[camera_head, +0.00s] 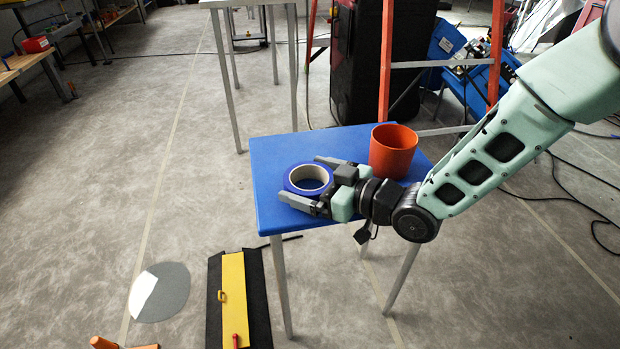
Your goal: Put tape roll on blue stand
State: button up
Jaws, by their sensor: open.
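A blue tape roll (308,179) with a pale inner core lies flat on the blue stand (276,151), a square blue top on thin metal legs. My gripper (304,180) is open. Its two fingers lie low over the top, one on the far side and one on the near side of the roll. The roll sits between the fingers; I cannot tell whether either finger touches it. The stand's right part is partly hidden by my gripper and arm.
An orange cup (393,151) stands on the stand, just behind my wrist. An orange ladder (386,60) and a black case (350,70) are behind. A yellow and black object (234,300) and a grey disc (160,292) lie on the floor at front left.

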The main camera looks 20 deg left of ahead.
jog(key=p+v, duration=0.2)
jog(key=v, duration=1)
jog(key=shift+w, duration=0.1)
jog(key=s+d+r+m+h, duration=0.3)
jog(key=s+d+m+h, duration=0.15)
jog(key=d+h, duration=0.65)
jog(key=s+d+r+m+g+h, duration=0.1)
jog(key=s+d+r+g+h, duration=0.1)
jog(key=s, duration=0.5)
jog(key=s+d+r+m+g+h, duration=0.2)
jog(key=s+d, duration=0.3)
jog(key=s, duration=0.2)
jog(key=shift+d+r, duration=0.3)
